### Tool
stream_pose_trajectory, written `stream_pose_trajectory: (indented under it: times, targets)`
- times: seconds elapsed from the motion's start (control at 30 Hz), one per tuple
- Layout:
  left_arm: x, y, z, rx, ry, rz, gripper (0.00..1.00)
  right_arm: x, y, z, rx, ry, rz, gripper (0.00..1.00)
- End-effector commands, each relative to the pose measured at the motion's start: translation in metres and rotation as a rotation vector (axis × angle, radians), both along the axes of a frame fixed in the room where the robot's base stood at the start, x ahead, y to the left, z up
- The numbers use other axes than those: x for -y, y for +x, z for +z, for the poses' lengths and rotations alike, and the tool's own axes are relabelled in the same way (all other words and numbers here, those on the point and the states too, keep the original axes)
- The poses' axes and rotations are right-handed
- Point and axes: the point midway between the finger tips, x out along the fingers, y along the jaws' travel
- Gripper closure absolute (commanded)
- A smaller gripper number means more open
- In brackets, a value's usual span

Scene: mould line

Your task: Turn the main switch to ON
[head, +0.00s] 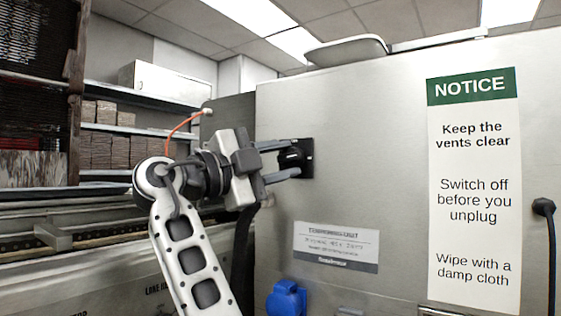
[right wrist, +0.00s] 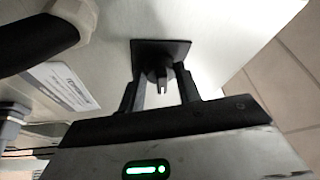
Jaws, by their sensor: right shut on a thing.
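The main switch (head: 291,156) is a black rotary knob on a dark square plate, on the grey metal cabinet front. My right gripper (head: 288,161) reaches it from the left, with its two fingers on either side of the knob. In the right wrist view the switch knob (right wrist: 159,72) stands between the fingertips of my right gripper (right wrist: 160,88), which is shut on it. A pale pointer mark shows on the knob. The ON and OFF lettering cannot be read. My left gripper is not in view.
A notice panel (head: 473,190) covers the cabinet's right side, beside a black plug and cable (head: 546,210). A label plate (head: 336,247) and a blue socket (head: 286,299) sit below the switch. Shelves with boxes (head: 105,148) stand at the left.

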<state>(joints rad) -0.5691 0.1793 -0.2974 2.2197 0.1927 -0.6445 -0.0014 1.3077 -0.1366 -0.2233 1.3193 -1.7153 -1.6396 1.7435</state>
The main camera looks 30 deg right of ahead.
Motion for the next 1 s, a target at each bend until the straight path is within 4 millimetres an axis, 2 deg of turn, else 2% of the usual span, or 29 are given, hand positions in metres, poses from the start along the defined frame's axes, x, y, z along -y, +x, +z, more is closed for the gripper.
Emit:
stream_pose_trajectory:
  times: [0.33, 0.9, 0.93, 1.0]
  targets:
    - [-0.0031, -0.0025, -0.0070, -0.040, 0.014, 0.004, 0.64, -0.0008, 0.0003, 0.0018, 0.139, 0.057, 0.001, 0.89]
    - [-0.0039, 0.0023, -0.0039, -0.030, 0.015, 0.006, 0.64, -0.0004, 0.0003, 0.0011, 0.165, 0.067, 0.001, 0.89]
    - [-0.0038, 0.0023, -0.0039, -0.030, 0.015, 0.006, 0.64, -0.0004, 0.0003, 0.0011, 0.165, 0.067, 0.001, 0.58]
    - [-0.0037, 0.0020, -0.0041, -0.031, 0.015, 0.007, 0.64, -0.0004, 0.0003, 0.0012, 0.165, 0.067, 0.001, 0.45]
